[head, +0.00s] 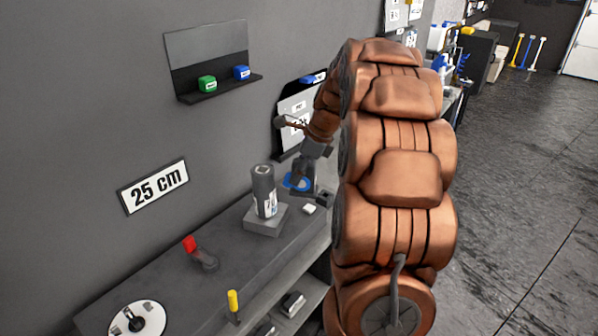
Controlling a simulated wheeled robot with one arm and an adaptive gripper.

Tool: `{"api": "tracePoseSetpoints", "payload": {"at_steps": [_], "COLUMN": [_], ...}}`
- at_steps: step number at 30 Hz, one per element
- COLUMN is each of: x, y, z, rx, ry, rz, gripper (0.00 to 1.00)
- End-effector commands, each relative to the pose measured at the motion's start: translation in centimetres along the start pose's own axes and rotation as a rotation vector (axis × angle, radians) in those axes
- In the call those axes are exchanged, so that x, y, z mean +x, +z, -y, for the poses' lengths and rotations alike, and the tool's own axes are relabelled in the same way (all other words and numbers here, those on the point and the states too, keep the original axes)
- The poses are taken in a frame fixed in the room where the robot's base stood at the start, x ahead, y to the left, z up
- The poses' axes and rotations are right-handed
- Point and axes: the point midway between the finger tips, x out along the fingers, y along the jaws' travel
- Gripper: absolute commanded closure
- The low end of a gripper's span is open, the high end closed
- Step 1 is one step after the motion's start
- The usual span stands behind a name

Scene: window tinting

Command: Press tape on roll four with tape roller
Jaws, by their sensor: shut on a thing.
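A dark grey roll (263,185) with a white label stands upright on a square grey block (267,221) on the bench. The label's number is too small to read surely. My gripper (299,181) is low over the bench, just right of and behind the roll, apart from it in the picture. It is shut on a small item with a blue, ring-like part; whether this is the tape roller I cannot tell. My arm hides the bench to the right. A red-handled tool with a dark grey body (203,256) lies on the bench further left.
A white disc (137,320) and a yellow-handled tool (233,304) are at the bench's near end. Small white and dark blocks (309,209) lie near my gripper. A wall shelf (219,88) holds green and blue items. Bare bench lies between the red-handled tool and block.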

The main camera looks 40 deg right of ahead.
Motion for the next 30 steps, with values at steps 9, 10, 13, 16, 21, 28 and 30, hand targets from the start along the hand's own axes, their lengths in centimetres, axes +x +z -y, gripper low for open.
{"api": "tracePoseSetpoints", "payload": {"at_steps": [9,10,13,16,21,28,30], "x": [0.1,0.1,0.2,0.2,0.3,0.4,0.4], "y": [0.4,0.4,0.5,0.7,0.8,1.1,1.2], "z": [0.0,0.0,0.0,0.0,0.0,0.0,0.0], "rx": [-0.001,-0.001,-0.001,-0.001,-0.001,-0.001,-0.001], "ry": [0.0,0.0,0.0,0.0,0.0,0.0,0.001], "rz": [0.0,0.0,0.0,0.0,0.0,0.0,0.0], "gripper": [1.0,1.0,1.0,1.0,1.0,1.0,1.0]}}
